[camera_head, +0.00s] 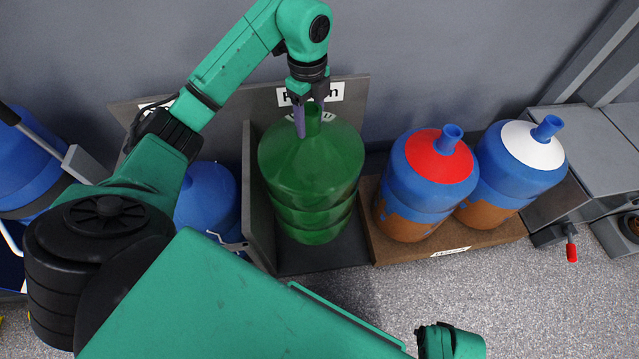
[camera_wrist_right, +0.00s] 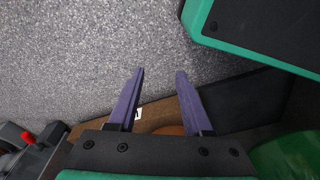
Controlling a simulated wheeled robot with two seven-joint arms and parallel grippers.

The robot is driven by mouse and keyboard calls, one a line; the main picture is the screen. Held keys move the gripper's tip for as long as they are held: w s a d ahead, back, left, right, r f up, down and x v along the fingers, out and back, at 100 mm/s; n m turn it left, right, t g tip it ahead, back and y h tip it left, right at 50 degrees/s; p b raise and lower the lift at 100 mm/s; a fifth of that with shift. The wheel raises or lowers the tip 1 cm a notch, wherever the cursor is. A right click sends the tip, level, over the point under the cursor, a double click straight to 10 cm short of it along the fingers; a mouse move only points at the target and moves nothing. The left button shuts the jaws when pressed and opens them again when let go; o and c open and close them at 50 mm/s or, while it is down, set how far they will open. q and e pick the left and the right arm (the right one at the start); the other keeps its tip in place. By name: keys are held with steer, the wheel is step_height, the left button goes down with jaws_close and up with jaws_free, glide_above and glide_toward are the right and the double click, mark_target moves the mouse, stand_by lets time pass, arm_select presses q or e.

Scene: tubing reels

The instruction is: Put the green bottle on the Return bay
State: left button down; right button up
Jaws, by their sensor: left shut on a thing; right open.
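The green bottle (camera_head: 310,165) is upright in the bay whose back panel bears a partly covered sign (camera_head: 338,93), seemingly "Return". Its base is over the dark floor of that bay (camera_head: 340,256); I cannot tell whether it rests or hangs slightly above. My left gripper (camera_head: 307,118) is shut on the bottle's neck from above. Part of the green bottle also shows in the right wrist view (camera_wrist_right: 288,155). My right gripper (camera_wrist_right: 160,72) is open and empty above the speckled floor.
A red-topped blue bottle (camera_head: 437,165) and a white-topped one (camera_head: 520,150) stand on a brown board (camera_head: 490,236) to the right. A blue bottle (camera_head: 208,195) is left of the grey divider (camera_head: 256,195). A grey machine (camera_head: 575,140) stands far right. Speckled floor in front is open.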

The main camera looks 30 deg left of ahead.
arm_select(q)
steer(key=shift+a+n, duration=0.15)
steer(key=shift+n, duration=0.15)
steer(key=shift+f+b, duration=0.3)
step_height(320, 180, down, 19)
steer(key=b, duration=0.4)
steer(key=shift+b, duration=0.3)
arm_select(e)
step_height(320, 180, up, 12)
steer(key=w+a, duration=0.2)
steer(key=shift+w+a+r+y, duration=0.2)
steer(key=shift+w+y, duration=0.1)
steer(key=shift+y, duration=0.1)
arm_select(q)
steer(key=shift+f, duration=0.2)
steer(key=shift+c, duration=1)
jaws_free()
